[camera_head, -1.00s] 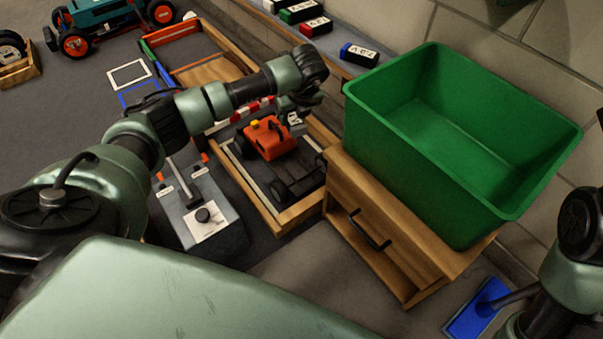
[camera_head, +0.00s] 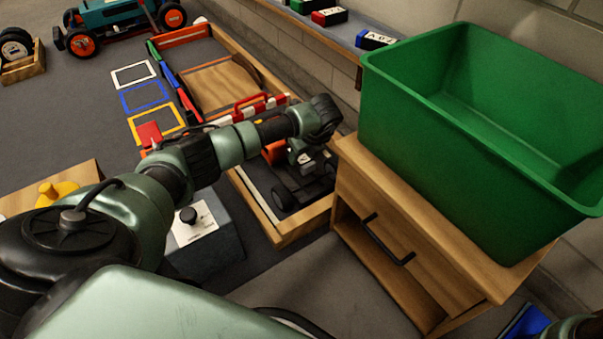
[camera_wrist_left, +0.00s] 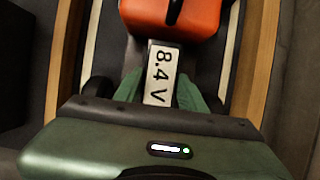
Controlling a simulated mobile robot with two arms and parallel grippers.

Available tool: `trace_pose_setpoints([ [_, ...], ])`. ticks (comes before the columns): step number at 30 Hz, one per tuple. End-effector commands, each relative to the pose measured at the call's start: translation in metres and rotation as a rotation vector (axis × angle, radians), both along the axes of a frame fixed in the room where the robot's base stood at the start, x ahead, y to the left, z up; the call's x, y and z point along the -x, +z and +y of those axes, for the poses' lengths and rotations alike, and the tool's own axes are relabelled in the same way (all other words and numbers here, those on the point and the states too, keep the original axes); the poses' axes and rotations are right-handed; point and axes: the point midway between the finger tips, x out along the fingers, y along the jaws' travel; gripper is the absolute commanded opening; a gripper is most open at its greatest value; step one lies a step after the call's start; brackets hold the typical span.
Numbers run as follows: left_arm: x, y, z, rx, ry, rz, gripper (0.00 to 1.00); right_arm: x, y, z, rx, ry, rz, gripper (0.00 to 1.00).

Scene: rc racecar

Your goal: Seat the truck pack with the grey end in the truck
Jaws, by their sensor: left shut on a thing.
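The truck has an orange body (camera_head: 273,152) and a black chassis (camera_head: 290,187), and stands in a wooden-framed bay (camera_head: 290,232). My left arm hides part of the body. My left gripper (camera_head: 304,160) is shut on a pack over the chassis, close to the orange body. In the left wrist view the pack (camera_wrist_left: 161,72) shows a white "8.4 V" label between the green fingers (camera_wrist_left: 160,92), with the orange body (camera_wrist_left: 172,15) just beyond its far end. I cannot tell whether the pack touches the chassis, nor which end is grey. My right gripper is out of view.
A green bin (camera_head: 410,110) stands on a wooden drawer cabinet (camera_head: 365,190) right of the bay. A grey box with a black knob (camera_head: 189,215) sits left of the bay. Several labelled packs (camera_head: 375,40) lie on the back ledge. A teal car (camera_head: 110,20) is at upper left.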

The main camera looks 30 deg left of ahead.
Motion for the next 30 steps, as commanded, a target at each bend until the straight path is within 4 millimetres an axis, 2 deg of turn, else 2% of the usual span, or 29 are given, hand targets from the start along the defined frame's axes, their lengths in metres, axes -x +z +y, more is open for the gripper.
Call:
trace_pose_setpoints([
  [5,0.0,-0.013,0.0,0.001,-0.001,-0.002,0.0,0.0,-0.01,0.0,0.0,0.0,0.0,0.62],
  [12,0.0,-0.049,0.0,0.0,0.0,-0.001,0.0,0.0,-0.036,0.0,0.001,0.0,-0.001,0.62],
  [20,0.0,-0.048,-0.001,0.002,-0.002,-0.001,0.0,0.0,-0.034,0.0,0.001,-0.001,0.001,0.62],
  [30,0.001,-0.062,-0.003,0.005,-0.003,0.003,0.0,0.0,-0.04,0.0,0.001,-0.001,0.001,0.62],
])
